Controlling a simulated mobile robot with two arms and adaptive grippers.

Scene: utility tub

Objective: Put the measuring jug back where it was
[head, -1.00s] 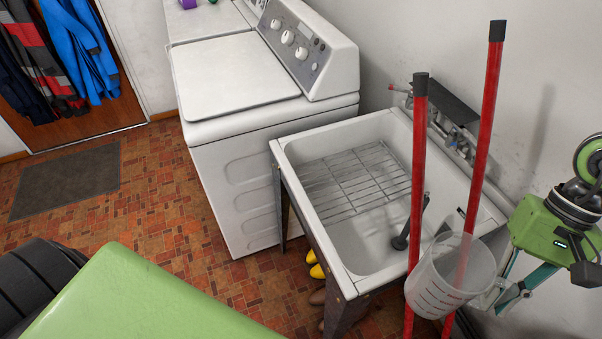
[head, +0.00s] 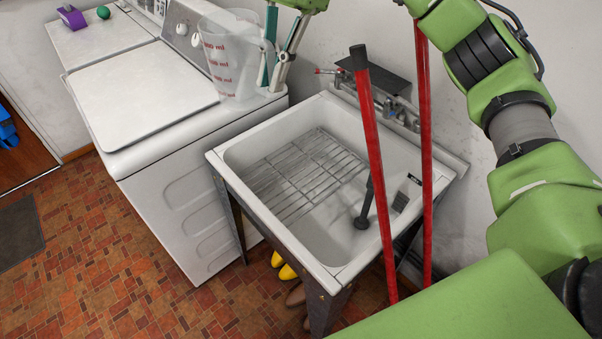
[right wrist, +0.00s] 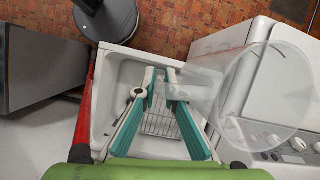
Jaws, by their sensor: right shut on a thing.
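The measuring jug (head: 228,62) is clear plastic with red markings. In the head view it appears upright in front of the washer's control panel, over the lid's back right corner. I cannot tell whether its base touches the washer. My right gripper (head: 272,72) is shut on the jug's right side. In the right wrist view the jug (right wrist: 262,95) extends to the right of the teal fingers (right wrist: 162,85), over the washer. My left gripper is not in view.
The washer (head: 165,150) stands left of the utility tub (head: 345,268), which holds a wire rack (head: 300,175), a dark plunger-like tool (head: 366,205) and a brush (head: 406,195). A purple tape dispenser (head: 72,17) and green ball (head: 103,12) lie farther back.

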